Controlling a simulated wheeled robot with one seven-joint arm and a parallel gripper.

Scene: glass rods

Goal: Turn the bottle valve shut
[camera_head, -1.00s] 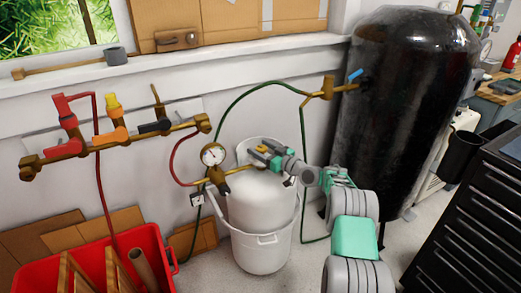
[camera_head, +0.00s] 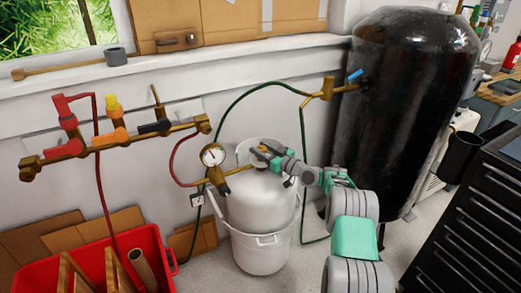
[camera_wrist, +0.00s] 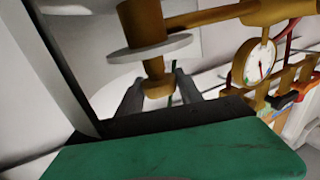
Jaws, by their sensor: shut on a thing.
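The white bottle (camera_head: 262,208) stands upright inside a white bucket (camera_head: 262,262). Its brass valve (camera_head: 256,152) is at the top, partly hidden by my gripper (camera_head: 264,151). In the wrist view, a brass valve stem with a pale grey disc (camera_wrist: 150,48) ends in a small brass knob (camera_wrist: 158,87). My gripper's two dark fingers (camera_wrist: 159,92) stand on either side of this knob, and my gripper is shut on it. How far the valve is turned cannot be told.
A round gauge (camera_head: 212,155) on brass fittings sits left of the bottle. A brass manifold with coloured valves (camera_head: 115,140) is further left. A green hose (camera_head: 240,92) arches behind, and a large black tank (camera_head: 405,120) stands at the right. A red crate (camera_head: 90,268) is at lower left.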

